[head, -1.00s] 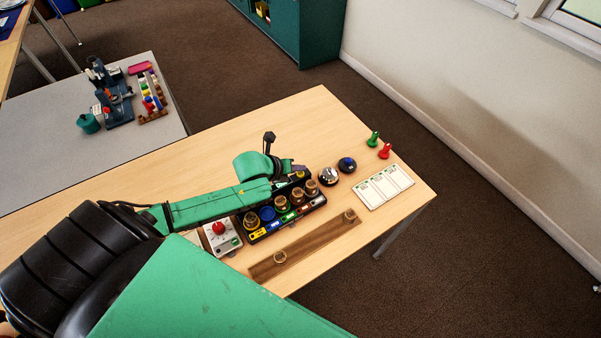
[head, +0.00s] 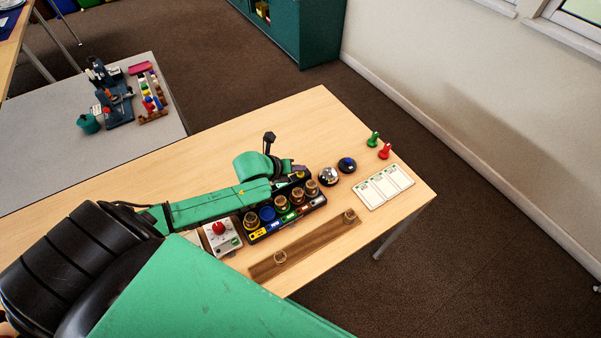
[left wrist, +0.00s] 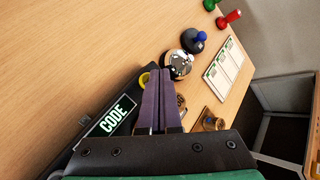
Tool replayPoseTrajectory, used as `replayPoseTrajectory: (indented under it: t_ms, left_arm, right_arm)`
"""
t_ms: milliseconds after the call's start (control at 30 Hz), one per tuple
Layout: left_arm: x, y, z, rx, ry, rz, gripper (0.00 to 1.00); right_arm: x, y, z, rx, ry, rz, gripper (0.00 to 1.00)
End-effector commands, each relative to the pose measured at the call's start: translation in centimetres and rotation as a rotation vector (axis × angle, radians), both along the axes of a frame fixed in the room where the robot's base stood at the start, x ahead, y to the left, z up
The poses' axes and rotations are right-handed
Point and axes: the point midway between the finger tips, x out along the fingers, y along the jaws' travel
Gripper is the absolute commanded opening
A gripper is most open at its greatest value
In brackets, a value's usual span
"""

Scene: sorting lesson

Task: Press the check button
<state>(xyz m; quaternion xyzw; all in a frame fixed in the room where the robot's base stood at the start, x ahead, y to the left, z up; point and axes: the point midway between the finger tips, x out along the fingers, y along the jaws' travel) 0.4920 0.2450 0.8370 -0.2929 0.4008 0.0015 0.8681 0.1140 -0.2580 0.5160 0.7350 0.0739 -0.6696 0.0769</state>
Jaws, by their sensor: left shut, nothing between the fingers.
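A white box with a red button (head: 218,228) and a small green mark stands on the wooden table, left of the black tray. A silver bell-like dome (head: 328,176) and a black dome with a blue top (head: 347,164) stand right of the tray. I cannot tell for certain which is the check button. My left gripper (head: 302,168) is shut and empty above the tray's far right end. In the left wrist view its fingers (left wrist: 158,76) point toward the silver dome (left wrist: 178,64), with the blue-topped dome (left wrist: 194,42) just beyond. My right gripper is not in view.
The black tray (head: 257,238) holds several round pieces and coloured labels. A wooden strip (head: 318,246) with two round pieces lies in front. A white card panel (head: 384,187) and green (head: 373,139) and red (head: 384,151) pegs are at the right. The table's far side is clear.

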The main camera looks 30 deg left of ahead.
Motion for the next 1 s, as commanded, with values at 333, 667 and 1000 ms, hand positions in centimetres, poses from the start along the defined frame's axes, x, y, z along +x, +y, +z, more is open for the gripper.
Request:
replayPoseTrajectory:
  t_ms: [333, 667, 1000]
  left_arm:
    - [0.0, 0.0, -0.1, 0.000, 0.000, 0.000, 0.00]
    - [0.0, 0.0, -0.8, 0.000, 0.000, 0.000, 0.00]
    - [0.0, 0.0, -1.0, 0.000, 0.000, 0.000, 0.00]
  right_arm:
    - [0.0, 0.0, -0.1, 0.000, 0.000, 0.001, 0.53]
    - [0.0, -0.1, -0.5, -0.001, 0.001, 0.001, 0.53]
    - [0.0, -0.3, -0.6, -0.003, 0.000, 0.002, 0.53]
